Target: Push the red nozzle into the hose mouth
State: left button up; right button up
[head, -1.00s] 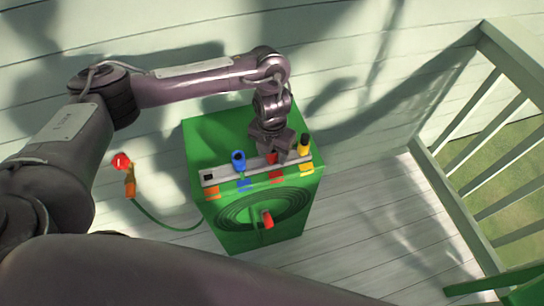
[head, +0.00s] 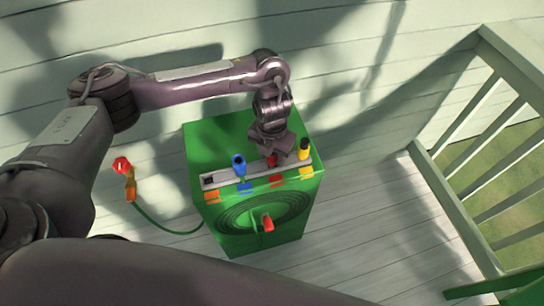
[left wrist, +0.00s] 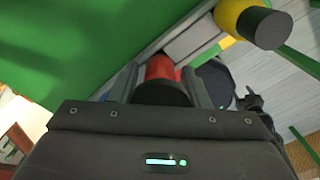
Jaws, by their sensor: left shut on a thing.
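My left gripper (head: 277,152) is over the rack on the green box and is shut on the red nozzle (head: 271,160). The left wrist view shows the red nozzle (left wrist: 160,68) between the two fingers, with a dark end towards the camera. Its lower end is hidden, so I cannot tell whether it still sits in the rack. The green hose (head: 165,225) runs from the box to the left and ends in an orange piece (head: 130,190) with a red, round end (head: 122,165), well away from the gripper. My right gripper is out of view.
The green box (head: 222,140) carries a pale rack (head: 210,181) with a blue nozzle (head: 239,165) and a yellow nozzle (head: 304,150) either side of the gripper. A red-tipped crank (head: 267,224) sticks out in front. A wall stands behind, a railing (head: 450,190) at right.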

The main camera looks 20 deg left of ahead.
pick_arm(q)
jog(key=shift+r+p, duration=0.5)
jog(key=shift+r, duration=0.25)
jog(key=shift+r+p, duration=2.4)
jog(key=shift+r, duration=0.1)
jog(key=shift+f, duration=0.1)
jog(key=s+a+r+p, duration=0.5)
jog(key=a+r+p, duration=0.2)
jog(key=p, duration=1.1)
jog(key=shift+a+r, duration=0.25)
jog(key=shift+r, duration=0.25)
notch_tip(320, 180, down, 6)
jog(key=b, duration=0.5)
jog(key=shift+r+b, duration=0.1)
jog(key=shift+b, duration=0.2)
